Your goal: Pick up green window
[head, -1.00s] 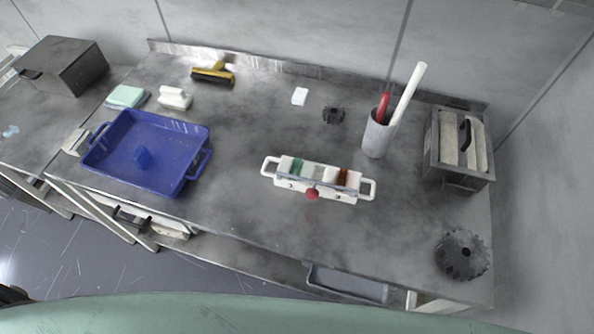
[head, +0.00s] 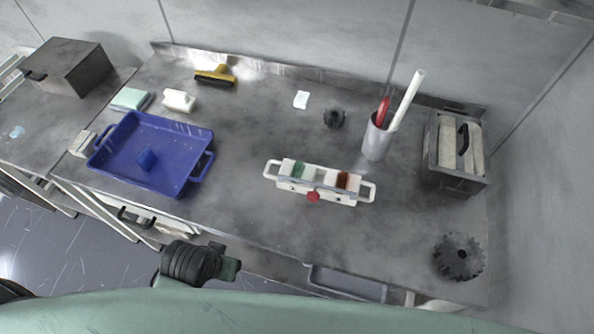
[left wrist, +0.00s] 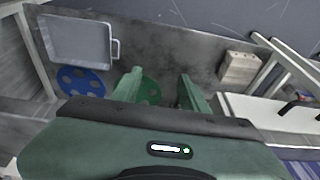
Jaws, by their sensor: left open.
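The green window (head: 298,170) is a small green piece in the left part of a white holder (head: 284,185). The holder has two end handles and a red knob and stands mid-table. A reddish-brown piece (head: 343,180) sits in its right part. My left gripper (head: 232,268) is low in the head view, in front of the table's front edge and well away from the holder. In the left wrist view its two green fingers (left wrist: 160,90) are apart with nothing held between them. The holder is not in that view. My right gripper is not in view.
A blue tray (head: 127,178) is at left and a grey cup (head: 377,143) with rods at right. A dark gear (head: 458,257) and a metal box (head: 432,160) stand far right. The table in front of the holder is clear. Blue (left wrist: 82,80) and green discs (left wrist: 150,92) lie below.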

